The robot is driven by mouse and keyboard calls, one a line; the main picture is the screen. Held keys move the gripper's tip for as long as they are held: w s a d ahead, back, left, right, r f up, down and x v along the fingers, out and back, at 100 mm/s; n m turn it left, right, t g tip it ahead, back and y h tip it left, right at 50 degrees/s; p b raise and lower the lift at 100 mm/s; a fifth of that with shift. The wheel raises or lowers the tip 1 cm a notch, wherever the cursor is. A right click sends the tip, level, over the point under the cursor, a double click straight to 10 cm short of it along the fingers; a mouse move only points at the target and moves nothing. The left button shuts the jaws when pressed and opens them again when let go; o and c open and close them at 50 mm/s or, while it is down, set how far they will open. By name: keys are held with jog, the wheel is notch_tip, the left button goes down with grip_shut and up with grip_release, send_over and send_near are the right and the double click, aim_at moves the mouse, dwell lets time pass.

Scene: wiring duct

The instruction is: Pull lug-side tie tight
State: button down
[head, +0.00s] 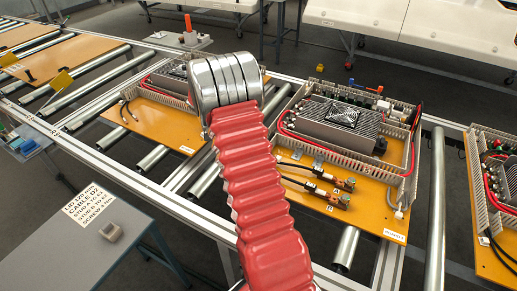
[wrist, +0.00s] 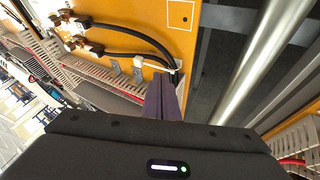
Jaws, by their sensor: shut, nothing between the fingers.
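In the wrist view my gripper (wrist: 165,84) is shut and empty, its dark fingertips over the edge of the orange panel (wrist: 205,42). Two black cables (wrist: 140,31) run from the copper-coloured lugs (wrist: 82,46) to a point just beyond the fingertips. A small white piece, perhaps the tie (wrist: 176,71), sits at the cables there, close to the fingers; I cannot tell whether they touch. Another pale clip (wrist: 138,64) stands left of the fingers. In the head view the cables (head: 296,166) and lugs (head: 343,183) show, but my red-sleeved arm hides the gripper.
Slotted wiring duct (head: 345,158) borders a grey finned power unit (head: 335,120) on the panel. Metal conveyor rollers (head: 430,200) flank the panel. A grey table (head: 110,245) with a printed label stands at the front left. A neighbouring panel (head: 160,120) lies to the left.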

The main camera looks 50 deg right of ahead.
jog(key=shift+v, duration=2.25)
jog(key=c, duration=2.5)
grip_release()
jog(key=shift+c, duration=0.2)
jog(key=shift+o, duration=0.8)
jog(key=shift+d, duration=0.1)
jog(key=o, duration=0.7)
jog(key=s+d+m, duration=0.1)
jog(key=s+d, duration=0.1)
jog(key=s+d+r, duration=0.1)
jog(key=s+d, duration=0.2)
jog(key=s+d+r+m+y, duration=0.1)
jog(key=s+d, duration=0.2)
jog(key=shift+s+d+r+m+g, duration=0.1)
jog(key=shift+d+r+m+g, duration=0.05)
jog(key=shift+m+g, duration=0.2)
jog(key=shift+o, duration=0.2)
jog(key=s+d+m+t+y, duration=0.3)
jog(key=s+m+t+y, duration=0.25)
jog(key=s+m, duration=0.55)
jog(key=w+m+t, duration=0.1)
jog(key=w+r+m+t, duration=0.1)
jog(key=w+a+r+m+t, duration=0.1)
jog(key=shift+w+t+y, duration=0.15)
jog(key=shift+t+y, duration=0.2)
jog(key=shift+t, duration=0.05)
jog(key=shift+f, duration=0.15)
